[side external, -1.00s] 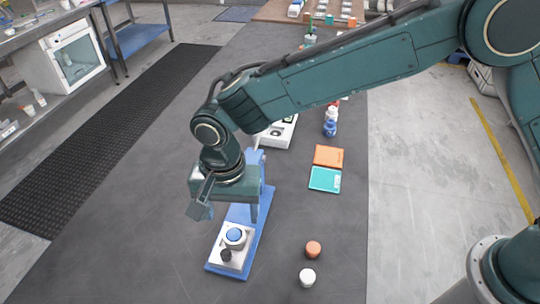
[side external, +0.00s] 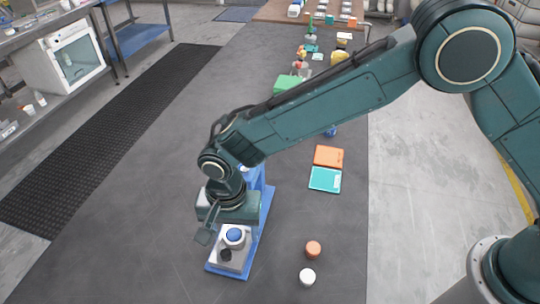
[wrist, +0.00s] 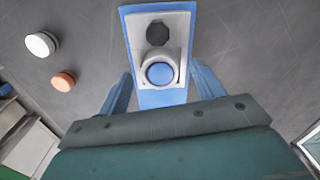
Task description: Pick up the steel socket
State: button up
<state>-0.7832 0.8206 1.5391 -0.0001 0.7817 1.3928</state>
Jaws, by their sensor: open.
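A pale grey metallic block (side external: 240,260) sits on a long blue base (side external: 262,225). It carries a round grey collar with a blue disc (side external: 235,235) in it and a dark many-sided knob (side external: 225,255). The collar looks like the steel socket, but I cannot be sure. In the wrist view, the collar's blue disc (wrist: 160,73) lies between the two finger lines, with the dark knob (wrist: 158,33) beyond it. My gripper (wrist: 161,74) is open and empty, with one finger on each side. In the side view, my gripper (side external: 228,222) hangs just above and behind the collar.
A white round piece (side external: 307,277) and an orange round piece (side external: 313,249) stand to the right of the base. An orange pad (side external: 328,156) and a teal pad (side external: 325,179) lie farther back. A blue upright (side external: 255,177) rises behind my gripper.

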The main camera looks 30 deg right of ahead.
dwell(0.5)
jog(key=c, duration=1.2)
notch_tip(320, 180, up, 20)
dwell(0.5)
